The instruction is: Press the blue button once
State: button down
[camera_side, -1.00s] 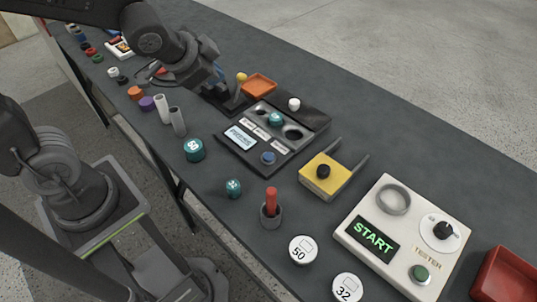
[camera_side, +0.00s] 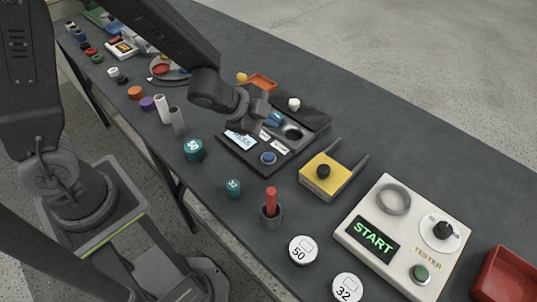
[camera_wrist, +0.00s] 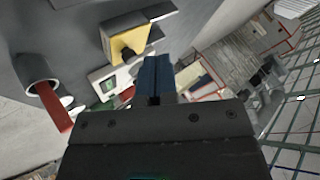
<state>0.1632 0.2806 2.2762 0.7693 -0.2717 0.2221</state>
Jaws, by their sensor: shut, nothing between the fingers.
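The blue button (camera_side: 268,157) is a small round cap on the near right corner of a dark panel (camera_side: 242,156), in the side view. My gripper (camera_side: 272,117) is over the far part of that panel, beyond the button and apart from it. Its blue fingers (camera_wrist: 155,76) are shut and empty in the wrist view. The button cannot be made out in the wrist view.
A yellow box with a black knob (camera_side: 323,172) stands right of the panel, also visible in the wrist view (camera_wrist: 128,45). A red stick in a grey cup (camera_side: 270,207) and a teal cap (camera_side: 194,149) stand in front. A white tester (camera_side: 404,235) lies right.

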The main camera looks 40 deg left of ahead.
aim_at(268, 158)
jog(key=shift+f, duration=4.4)
jog(key=shift+f, duration=0.1)
jog(key=shift+f, duration=0.3)
jog(key=shift+f, duration=0.45)
jog(key=shift+r, duration=0.85)
